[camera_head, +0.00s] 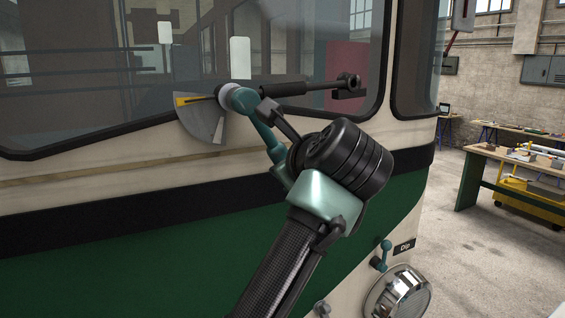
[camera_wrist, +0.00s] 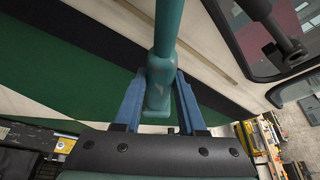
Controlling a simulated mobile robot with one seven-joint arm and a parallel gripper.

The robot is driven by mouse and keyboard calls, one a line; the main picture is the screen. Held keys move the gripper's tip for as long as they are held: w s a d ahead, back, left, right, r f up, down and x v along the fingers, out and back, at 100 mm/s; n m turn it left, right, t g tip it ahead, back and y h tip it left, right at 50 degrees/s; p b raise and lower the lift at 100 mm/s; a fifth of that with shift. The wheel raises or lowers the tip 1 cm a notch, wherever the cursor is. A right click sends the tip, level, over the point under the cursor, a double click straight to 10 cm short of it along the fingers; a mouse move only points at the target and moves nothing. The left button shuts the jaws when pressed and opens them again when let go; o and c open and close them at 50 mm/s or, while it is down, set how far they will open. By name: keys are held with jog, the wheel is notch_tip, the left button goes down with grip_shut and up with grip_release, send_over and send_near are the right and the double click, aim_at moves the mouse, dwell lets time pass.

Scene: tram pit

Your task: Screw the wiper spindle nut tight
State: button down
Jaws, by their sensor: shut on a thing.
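A teal crank-like handle (camera_head: 262,128) runs from the wiper spindle, below the tram's windscreen, down to my gripper. Its rounded upper end (camera_head: 238,97) sits at the spindle, and the nut itself cannot be made out. In the wrist view, my gripper (camera_wrist: 158,92) has its two blue fingers on either side of the handle's thick lower block (camera_wrist: 158,85), shut on it. A fan-shaped grey plate (camera_head: 205,122) with a yellow pointer (camera_head: 195,100) lies behind the spindle. In the head view my wrist hides the gripper's fingers.
A black wiper arm (camera_head: 300,88) reaches right from the spindle, close above my wrist. Below right are a headlamp (camera_head: 400,293) and a teal lever (camera_head: 382,255).

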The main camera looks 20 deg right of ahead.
jog(key=s, duration=0.4)
jog(key=shift+s+b, duration=0.2)
jog(key=shift+b, duration=0.15)
jog(key=shift+d, duration=0.1)
jog(key=d+r+n+t+h, duration=0.2)
jog(key=d+r+n, duration=0.3)
jog(key=r+n, duration=0.3)
jog(key=shift+w+d+r+t+h, duration=0.15)
jog(key=shift+d+r+t+h, duration=0.2)
jog(key=shift+r+h, duration=0.4)
dwell(0.6)
